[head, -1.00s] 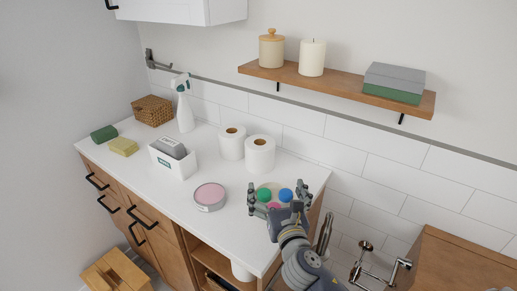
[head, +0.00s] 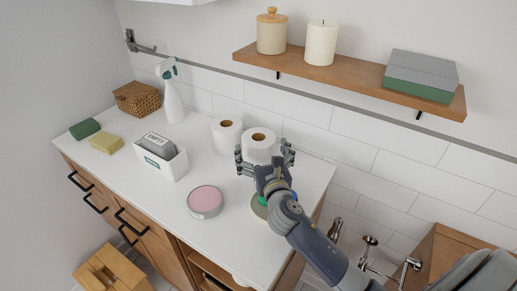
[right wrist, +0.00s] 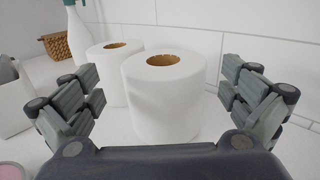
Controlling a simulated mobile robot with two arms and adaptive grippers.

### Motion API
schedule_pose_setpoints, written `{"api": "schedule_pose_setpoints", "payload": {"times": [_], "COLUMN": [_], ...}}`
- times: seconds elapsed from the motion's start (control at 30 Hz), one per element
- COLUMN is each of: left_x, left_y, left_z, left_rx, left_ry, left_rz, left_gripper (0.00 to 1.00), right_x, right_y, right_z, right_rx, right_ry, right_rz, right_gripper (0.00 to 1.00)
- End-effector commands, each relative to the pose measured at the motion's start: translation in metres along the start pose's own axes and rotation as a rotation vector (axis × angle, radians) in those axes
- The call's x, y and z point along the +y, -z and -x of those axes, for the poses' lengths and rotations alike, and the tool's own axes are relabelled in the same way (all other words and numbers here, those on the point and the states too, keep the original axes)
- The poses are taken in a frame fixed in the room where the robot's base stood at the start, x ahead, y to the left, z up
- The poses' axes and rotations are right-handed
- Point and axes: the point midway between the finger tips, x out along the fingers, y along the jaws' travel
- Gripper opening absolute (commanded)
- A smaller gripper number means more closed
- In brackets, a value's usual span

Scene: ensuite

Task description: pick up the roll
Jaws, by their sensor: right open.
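Two white paper rolls with brown cores stand upright on the white counter. The nearer roll (head: 258,146) is by my right gripper (head: 265,160), and the other roll (head: 227,135) stands just left of it. In the right wrist view, the nearer roll (right wrist: 165,100) stands between the open fingers of my right gripper (right wrist: 165,105), with gaps on both sides. The other roll (right wrist: 108,70) is behind it to the left. My right gripper is open and empty. My left gripper is not in view.
A pink-topped round tin (head: 205,201) and a white box (head: 162,160) with a grey item stand on the counter (head: 150,200). A spray bottle (head: 173,100), wicker basket (head: 137,98) and sponges are farther left. A wooden shelf (head: 345,75) hangs above. A round item is partly hidden under my right arm.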

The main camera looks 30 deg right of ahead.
Motion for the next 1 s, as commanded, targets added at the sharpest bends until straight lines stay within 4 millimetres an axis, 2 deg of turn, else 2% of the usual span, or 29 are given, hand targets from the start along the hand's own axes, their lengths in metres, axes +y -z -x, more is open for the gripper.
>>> {"api": "schedule_pose_setpoints", "payload": {"times": [0.3, 0.47, 0.7, 0.73, 0.93, 1.0], "left_x": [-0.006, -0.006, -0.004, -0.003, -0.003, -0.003], "left_y": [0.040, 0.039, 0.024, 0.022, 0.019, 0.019], "left_z": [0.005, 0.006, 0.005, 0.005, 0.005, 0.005], "left_rx": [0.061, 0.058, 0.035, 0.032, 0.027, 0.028], "left_ry": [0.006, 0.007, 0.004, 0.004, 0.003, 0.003], "left_rz": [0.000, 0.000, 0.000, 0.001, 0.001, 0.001], "left_gripper": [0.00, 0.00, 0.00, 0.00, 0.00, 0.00], "right_x": [-0.004, -0.004, -0.004, -0.004, -0.004, -0.004], "right_y": [0.005, 0.006, 0.006, 0.006, 0.006, 0.006], "right_z": [-0.037, -0.049, -0.050, -0.050, -0.050, -0.050], "right_rx": [-0.001, 0.000, 0.000, 0.000, 0.000, 0.000], "right_ry": [0.001, 0.001, 0.000, 0.000, 0.000, 0.000], "right_rz": [-0.001, 0.000, 0.000, 0.000, 0.000, 0.000], "right_gripper": [1.00, 1.00, 1.00, 0.98, 0.53, 0.53]}}
